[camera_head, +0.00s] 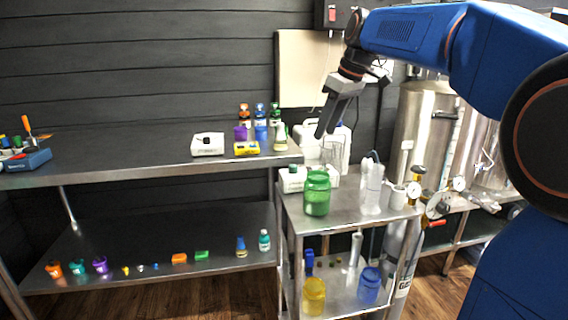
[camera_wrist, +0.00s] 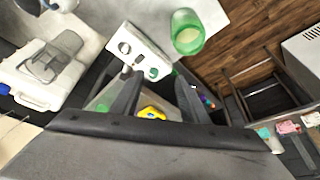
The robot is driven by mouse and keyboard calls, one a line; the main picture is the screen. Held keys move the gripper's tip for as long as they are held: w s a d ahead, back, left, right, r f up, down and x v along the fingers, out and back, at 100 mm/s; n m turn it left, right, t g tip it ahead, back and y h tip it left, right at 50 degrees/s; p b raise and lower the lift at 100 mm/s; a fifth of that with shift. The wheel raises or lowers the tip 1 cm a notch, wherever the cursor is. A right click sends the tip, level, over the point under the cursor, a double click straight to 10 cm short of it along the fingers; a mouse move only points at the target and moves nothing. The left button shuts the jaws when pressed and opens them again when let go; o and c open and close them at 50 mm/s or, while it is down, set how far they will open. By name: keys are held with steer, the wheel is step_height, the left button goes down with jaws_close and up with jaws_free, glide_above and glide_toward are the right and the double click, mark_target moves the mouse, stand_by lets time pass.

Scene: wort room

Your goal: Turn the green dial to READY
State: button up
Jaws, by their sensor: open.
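A white box (camera_wrist: 148,47) with several round dials on its face shows in the wrist view. In the head view the white box (camera_head: 292,184) sits on the cart's top, left of a green jar (camera_head: 317,194); the dial is not clear there. My gripper (camera_head: 325,130) is open and empty, pointing down above the cart. In the wrist view the dial appears between the fingertips of my gripper (camera_wrist: 158,78), with the fingers apart from it.
The green jar stands close beside the box. A white jug (camera_head: 337,146) is behind it, and clear cylinders (camera_head: 373,188) are to the right. A gas cylinder stands right of the cart.

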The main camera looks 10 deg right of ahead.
steer(key=n, duration=0.2)
glide_toward(293, 165)
steer(key=x, duration=0.8)
steer(key=shift+s+f, duration=0.1)
steer(key=shift+f, duration=0.1)
steer(key=shift+y, duration=0.3)
steer(key=shift+c, duration=0.2)
jaws_close()
